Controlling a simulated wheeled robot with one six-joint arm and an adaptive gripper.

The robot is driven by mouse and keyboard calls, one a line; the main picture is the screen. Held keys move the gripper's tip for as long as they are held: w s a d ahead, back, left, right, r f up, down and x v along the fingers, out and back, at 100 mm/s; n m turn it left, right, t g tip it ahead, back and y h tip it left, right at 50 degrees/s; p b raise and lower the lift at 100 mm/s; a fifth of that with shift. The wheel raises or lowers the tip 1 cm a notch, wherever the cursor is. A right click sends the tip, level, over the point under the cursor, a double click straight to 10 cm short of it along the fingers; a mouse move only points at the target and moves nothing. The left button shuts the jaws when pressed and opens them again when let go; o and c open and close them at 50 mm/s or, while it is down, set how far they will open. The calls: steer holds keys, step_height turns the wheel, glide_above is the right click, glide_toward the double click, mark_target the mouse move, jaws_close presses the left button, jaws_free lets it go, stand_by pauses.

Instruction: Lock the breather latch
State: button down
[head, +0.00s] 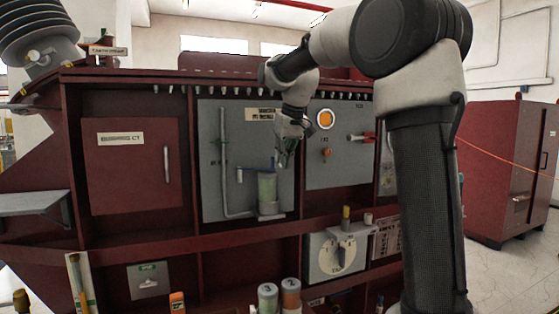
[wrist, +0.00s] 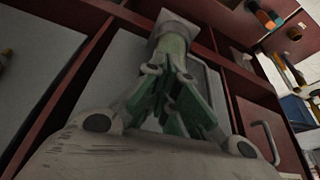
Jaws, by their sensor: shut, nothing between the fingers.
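In the wrist view the breather (wrist: 172,42) shows just beyond my fingertips, with a pale square end at the top. My gripper (head: 284,159) is in front of the panel, just above and to the right of the breather. In the wrist view my gripper (wrist: 178,78) has its green-padded fingers shut and empty. They overlap the breather in that view, and I cannot tell whether they touch it. I cannot make out the latch clearly.
A red door marked for bushing CT (head: 133,170) is at the left. Below are a dial box (head: 337,256) and several canisters (head: 291,292). A red cabinet (head: 498,165) stands far right.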

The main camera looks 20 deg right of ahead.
steer(key=shift+w+d, duration=0.35)
steer(key=shift+w, duration=0.1)
steer(key=shift+a, duration=0.1)
